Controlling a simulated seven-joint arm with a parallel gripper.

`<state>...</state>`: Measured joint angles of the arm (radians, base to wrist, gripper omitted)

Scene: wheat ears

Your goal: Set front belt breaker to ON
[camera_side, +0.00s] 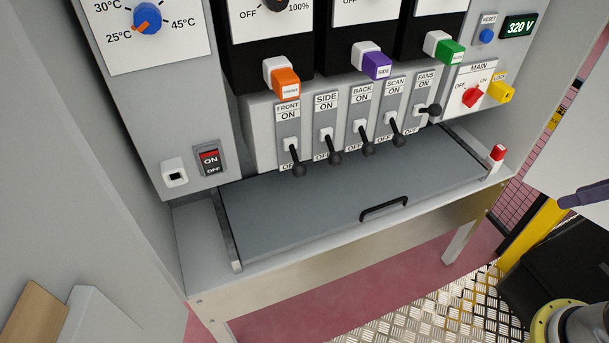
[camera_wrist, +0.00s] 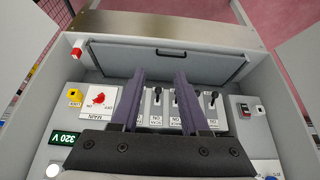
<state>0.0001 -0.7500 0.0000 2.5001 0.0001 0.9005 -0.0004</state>
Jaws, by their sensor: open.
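The front belt breaker (camera_side: 289,128) is the leftmost in a row of toggle breakers in the side view. Its black-tipped lever (camera_side: 297,168) hangs down at the OFF end. In the wrist view, which is upside down, its lever (camera_wrist: 214,97) is the rightmost, right of my fingers. My gripper (camera_wrist: 159,76) is open with two purple fingers, empty between them. It is over the panel's lower part in that view, its fingers hiding part of the breaker row. In the side view only a bit of purple finger (camera_side: 585,195) shows at the right edge, well away from the breakers.
Side, back and scan levers (camera_side: 335,157) also hang down; the fans lever (camera_side: 432,110) sticks out higher. A grey tray lid (camera_side: 340,215) with a black handle lies below. Coloured plugs (camera_side: 285,82) jut out above. A red MAIN knob (camera_side: 472,97) is at right, a rocker switch (camera_side: 209,158) at left.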

